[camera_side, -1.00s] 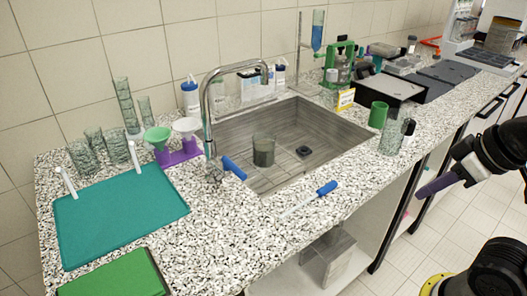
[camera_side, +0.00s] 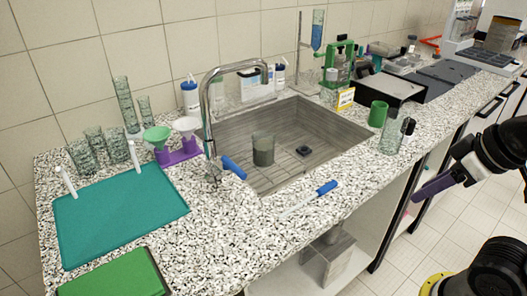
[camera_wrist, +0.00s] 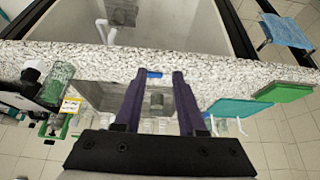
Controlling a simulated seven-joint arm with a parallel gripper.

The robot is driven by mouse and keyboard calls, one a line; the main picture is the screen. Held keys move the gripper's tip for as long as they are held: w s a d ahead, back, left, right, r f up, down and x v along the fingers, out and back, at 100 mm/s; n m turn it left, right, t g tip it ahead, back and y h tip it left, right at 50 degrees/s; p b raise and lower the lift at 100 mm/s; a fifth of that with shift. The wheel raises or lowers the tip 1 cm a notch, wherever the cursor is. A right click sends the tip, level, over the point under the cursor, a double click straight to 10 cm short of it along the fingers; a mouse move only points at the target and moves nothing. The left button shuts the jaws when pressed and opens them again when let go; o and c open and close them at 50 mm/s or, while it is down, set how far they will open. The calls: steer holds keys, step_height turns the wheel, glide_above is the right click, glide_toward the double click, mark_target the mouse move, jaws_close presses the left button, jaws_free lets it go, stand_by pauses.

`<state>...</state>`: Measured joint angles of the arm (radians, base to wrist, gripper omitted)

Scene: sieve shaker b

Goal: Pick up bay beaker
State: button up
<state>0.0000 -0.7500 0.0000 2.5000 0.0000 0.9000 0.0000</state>
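Nothing is marked as the bay beaker, so I cannot tell which glass vessel it is. A clear beaker (camera_side: 263,149) with a dark lower part stands upright in the sink. It shows between my fingers in the wrist view (camera_wrist: 157,99). A larger clear glass vessel (camera_side: 390,138) stands near the counter's front edge, right of the sink, and also shows at the left of the wrist view (camera_wrist: 57,82). My gripper (camera_wrist: 158,74) has its two purple fingers apart with nothing between them. In the side view my gripper (camera_side: 437,185) is off the counter's front edge at right, clear of both vessels.
A green cylinder (camera_side: 378,114) stands beside the larger vessel. A blue-handled tool (camera_side: 326,188) lies by the sink's front edge. A curved tap (camera_side: 209,108) rises left of the sink. Several glass vessels (camera_side: 95,139) stand behind the teal mat (camera_side: 120,218).

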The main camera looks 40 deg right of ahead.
steer(key=o, duration=0.9)
steer(key=shift+w, duration=0.1)
steer(key=w+a+m+g+y, duration=0.2)
steer(key=w+m+y, duration=0.35)
steer(key=w, duration=0.75)
steer(key=w+a+m+g+y, duration=0.2)
steer(key=w+m+y, duration=0.35)
steer(key=w, duration=0.75)
steer(key=w+d+f+m+t+y, duration=0.1)
steer(key=w+d+f+m+t, duration=0.1)
steer(key=w+d+f+m, duration=0.2)
steer(key=w+d+f+m+t+y, duration=0.2)
steer(key=w+d+f+m, duration=0.2)
steer(key=w, duration=0.3)
steer(key=w+d+f+m+t+y, duration=0.1)
steer(key=w+d+f+m+y, duration=0.1)
steer(key=w+d+f+m, duration=0.1)
steer(key=shift+w+d+f+m+t, duration=0.2)
steer(key=shift+w+d+f, duration=0.1)
steer(key=shift+w+f, duration=0.35)
steer(key=shift+w+d+f+m+t, duration=0.25)
steer(key=shift+w+f, duration=0.25)
steer(key=shift+f, duration=0.2)
glide_above(254, 162)
steer(key=shift+w+d+f, duration=0.2)
steer(key=shift+w+d, duration=0.05)
